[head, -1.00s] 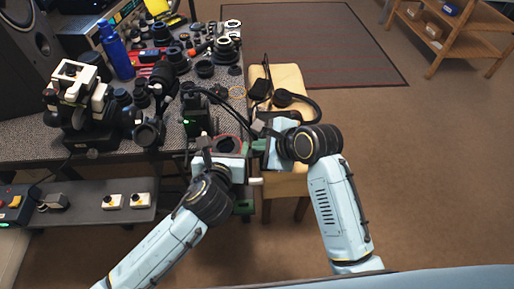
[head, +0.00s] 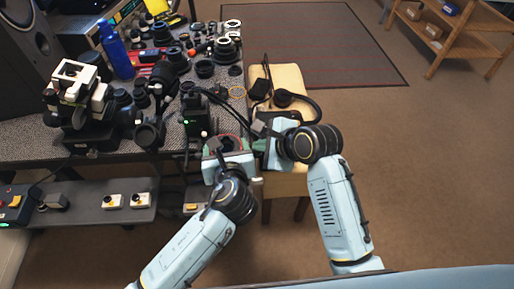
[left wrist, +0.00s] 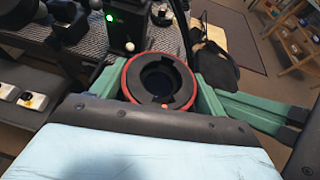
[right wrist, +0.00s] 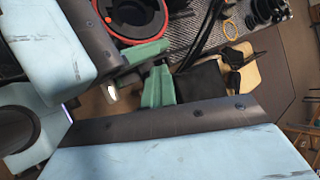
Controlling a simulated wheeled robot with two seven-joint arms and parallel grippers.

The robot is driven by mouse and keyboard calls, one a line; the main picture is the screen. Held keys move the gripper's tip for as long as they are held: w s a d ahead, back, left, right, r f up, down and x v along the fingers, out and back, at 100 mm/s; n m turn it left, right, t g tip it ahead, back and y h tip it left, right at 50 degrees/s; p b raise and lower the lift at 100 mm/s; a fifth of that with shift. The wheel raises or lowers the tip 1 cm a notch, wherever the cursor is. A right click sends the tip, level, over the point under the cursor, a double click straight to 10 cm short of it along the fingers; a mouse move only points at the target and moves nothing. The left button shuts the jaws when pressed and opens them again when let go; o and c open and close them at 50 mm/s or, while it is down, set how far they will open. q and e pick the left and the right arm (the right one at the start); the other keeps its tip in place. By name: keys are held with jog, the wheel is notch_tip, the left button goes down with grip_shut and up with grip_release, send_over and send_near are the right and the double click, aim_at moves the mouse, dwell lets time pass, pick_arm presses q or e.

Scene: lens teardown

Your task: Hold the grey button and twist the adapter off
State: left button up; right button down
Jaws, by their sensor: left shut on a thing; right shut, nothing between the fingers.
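A round black part with a red ring, apparently the adapter (left wrist: 161,80), sits between the green fingers of my left gripper (left wrist: 160,88), which is shut on it. It also shows in the head view (head: 229,142) at the front right edge of the bench and in the right wrist view (right wrist: 135,14). My right gripper (right wrist: 158,80) is shut and empty. Its green fingertips are just beside the adapter and the left gripper; I cannot tell whether they touch. I cannot make out the grey button, or whether the adapter is still joined to anything.
A black box with a green light (head: 197,117) stands behind the adapter. Several lens parts crowd the bench. Headphones (head: 291,101) lie on a wooden stool (head: 290,78) at right. A grey shelf (head: 90,214) with small boxes runs below the bench front.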

pick_arm(q)
jog(key=shift+d+n+g+y, duration=0.15)
jog(key=shift+n+g+y, duration=0.25)
jog(key=shift+n+y, duration=0.8)
pick_arm(e)
jog(key=shift+s+f, duration=0.1)
pick_arm(q)
jog(key=o, duration=1.1)
pick_arm(e)
jog(key=shift+a, duration=0.1)
pick_arm(q)
jog(key=shift+d, duration=0.1)
jog(key=shift+m, duration=0.3)
